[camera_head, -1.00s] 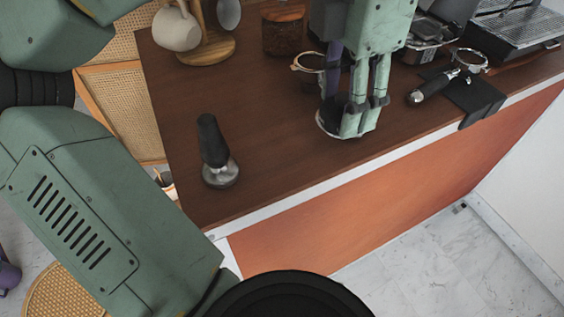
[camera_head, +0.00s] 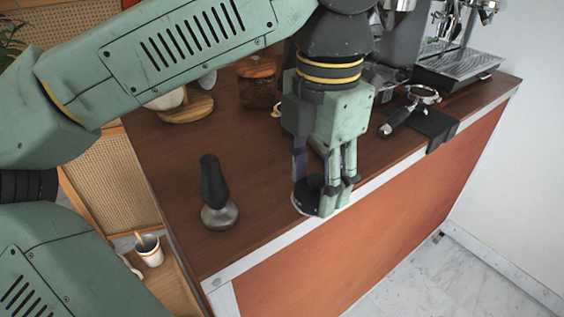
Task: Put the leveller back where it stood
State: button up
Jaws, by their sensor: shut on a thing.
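The leveller (camera_head: 306,199) is a low dark disc with a pale lower rim, at the counter's front edge. My gripper (camera_head: 326,196) points down and is shut on it. The fingers hide much of its right side. I cannot tell whether it touches the counter or hangs just above it. A tamper (camera_head: 213,184) with a black handle and metal base stands to the left of my gripper, apart from it.
The brown counter (camera_head: 255,215) is bare between tamper and leveller. A portafilter (camera_head: 405,112) lies on a black mat (camera_head: 437,127) at right, before the coffee machine (camera_head: 455,68). A jar (camera_head: 258,88) and wooden stand (camera_head: 188,108) are behind. A cup (camera_head: 149,251) stands lower left.

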jog(key=w+a, duration=0.1)
jog(key=w, duration=0.1)
jog(key=w+a+p, duration=0.1)
jog(key=w, duration=0.2)
jog(key=w+a+p, duration=0.1)
jog(key=w+a, duration=0.1)
jog(key=w, duration=0.1)
jog(key=shift+w+a+f, duration=0.1)
jog(key=shift+w+f, duration=0.15)
jog(key=shift+f, duration=0.05)
jog(key=shift+w+a+f+p, duration=0.15)
jog(key=shift+f+p, duration=0.25)
jog(key=shift+f, duration=1.5)
jog(key=shift+f, duration=0.1)
jog(key=o, duration=0.8)
jog(key=shift+f, duration=0.1)
jog(key=o, duration=0.5)
jog(key=shift+c, duration=0.2)
notch_tip(320, 180, up, 12)
jog(key=shift+r, duration=0.25)
